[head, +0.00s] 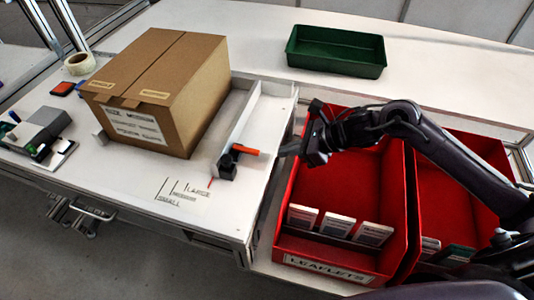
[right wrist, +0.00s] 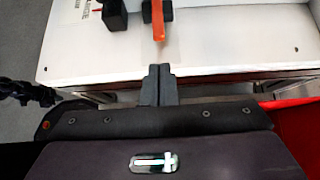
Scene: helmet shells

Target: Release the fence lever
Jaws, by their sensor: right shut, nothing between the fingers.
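The fence lever (head: 246,150) is an orange handle on a black clamp block (head: 227,167), at the near end of the white fence (head: 238,122). The handle points right, toward my right gripper. In the right wrist view the orange lever (right wrist: 158,20) points toward me, with part of the black block (right wrist: 114,14) to its left. My right gripper (head: 287,151) is shut and empty, just right of the lever's tip. In the right wrist view its fingertips (right wrist: 158,70) line up with the lever, with a visible gap between. My left gripper is not in view.
A cardboard box (head: 160,88) stands left of the fence on the white table (head: 130,180). Red leaflet bins (head: 335,185) stand below my right arm, beyond the table's right edge. A green tray (head: 335,52) is at the back. A tape roll (head: 79,63) lies at left.

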